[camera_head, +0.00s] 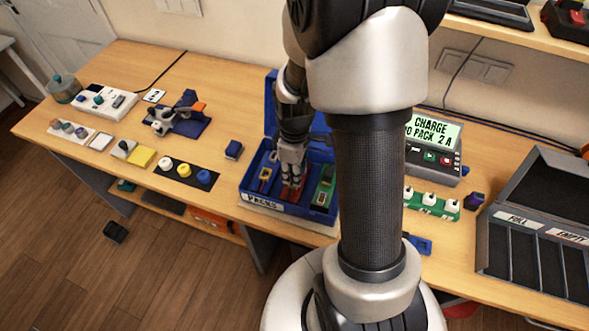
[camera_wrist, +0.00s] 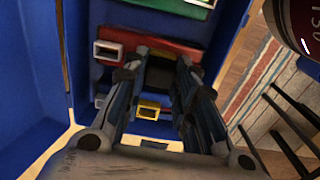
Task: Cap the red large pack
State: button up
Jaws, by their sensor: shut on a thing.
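The red pack (camera_wrist: 168,48) lies in the blue box marked PACKS (camera_head: 266,206). In the wrist view it is partly hidden by my fingers, and a pale open connector (camera_wrist: 108,50) shows at its left end. In the head view a little red shows below my gripper. My gripper (camera_head: 291,178) points down into the box. In the wrist view my gripper (camera_wrist: 163,72) has its fingertips at the red pack and is shut on it. White and yellow caps (camera_head: 183,170) stand on a black strip left of the box; which cap fits cannot be told.
A green pack (camera_head: 325,190) and a yellow connector (camera_wrist: 148,110) are close by inside the box, whose walls stand around my gripper. A charger (camera_head: 436,150) and green strip (camera_head: 432,202) are to the right, a FULL/EMPTY case (camera_head: 540,232) beyond. A blue fixture (camera_head: 180,125) stands left.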

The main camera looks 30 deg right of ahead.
jog(key=shift+f+b, duration=0.4)
jog(key=shift+f, duration=0.2)
jog(key=o, duration=0.9)
jog(key=shift+o, duration=0.2)
jog(key=shift+r, duration=0.1)
notch_tip(320, 180, up, 12)
